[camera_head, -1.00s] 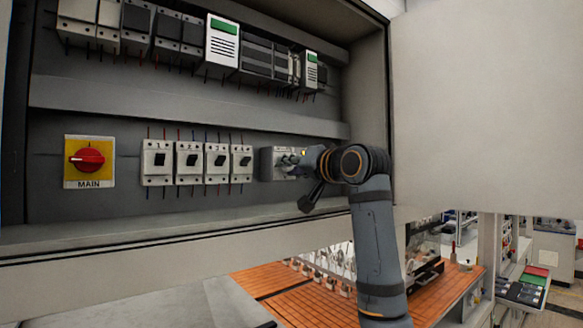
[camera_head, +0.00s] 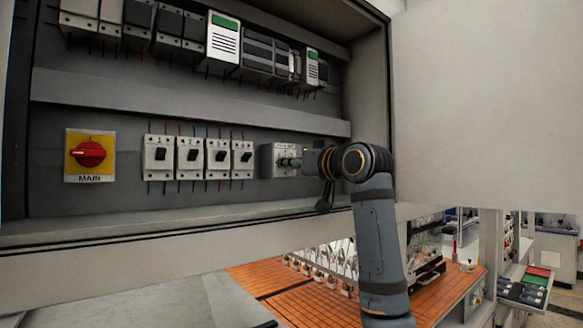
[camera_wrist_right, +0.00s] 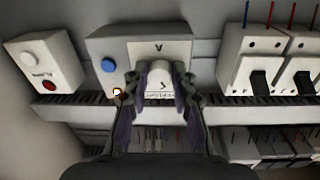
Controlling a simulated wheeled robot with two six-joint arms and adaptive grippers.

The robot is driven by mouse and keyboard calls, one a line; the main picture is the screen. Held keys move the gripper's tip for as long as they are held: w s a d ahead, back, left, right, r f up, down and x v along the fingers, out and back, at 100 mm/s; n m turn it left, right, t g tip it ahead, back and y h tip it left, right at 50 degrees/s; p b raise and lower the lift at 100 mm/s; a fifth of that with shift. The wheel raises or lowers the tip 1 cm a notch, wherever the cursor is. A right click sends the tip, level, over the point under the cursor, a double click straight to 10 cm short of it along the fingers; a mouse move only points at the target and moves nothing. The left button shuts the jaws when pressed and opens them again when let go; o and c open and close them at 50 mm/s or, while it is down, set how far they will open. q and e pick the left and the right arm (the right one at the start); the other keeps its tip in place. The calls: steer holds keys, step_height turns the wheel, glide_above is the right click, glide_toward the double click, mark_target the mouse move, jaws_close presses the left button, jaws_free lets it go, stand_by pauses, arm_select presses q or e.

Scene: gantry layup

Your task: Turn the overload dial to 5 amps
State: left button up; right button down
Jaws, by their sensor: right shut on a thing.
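The overload unit is a grey box (camera_head: 268,160) at the right end of the lower row in the cabinet. In the right wrist view it is a pale box (camera_wrist_right: 112,48) with a blue button (camera_wrist_right: 108,65) and a light front plate. Its white round dial (camera_wrist_right: 158,84) has a dark mark on its face; the scale around it is too blurred or covered to read. My right gripper (camera_wrist_right: 160,72) is shut on the dial, one finger on each side. In the head view the right gripper (camera_head: 296,161) reaches the box from the right. My left gripper is not in view.
Several white breakers (camera_head: 189,158) with black switches stand left of the overload unit. A red MAIN switch (camera_head: 90,154) on a yellow plate is further left. A box with a white and a red button (camera_wrist_right: 46,62) is beside the unit. The open cabinet door (camera_head: 485,110) stands at right.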

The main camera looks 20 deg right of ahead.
steer(key=shift+r+n, duration=0.1)
steer(key=shift+n, duration=1.5)
steer(key=c, duration=1.4)
jaws_free()
steer(key=shift+c, duration=0.2)
steer(key=o, duration=0.3)
steer(key=shift+s+d, duration=0.1)
steer(key=shift+s, duration=0.1)
steer(key=shift+o, duration=0.2)
steer(key=shift+s+d, duration=0.1)
steer(key=shift+s, duration=0.15)
steer(key=v, duration=1.1)
steer(key=shift+s, duration=0.25)
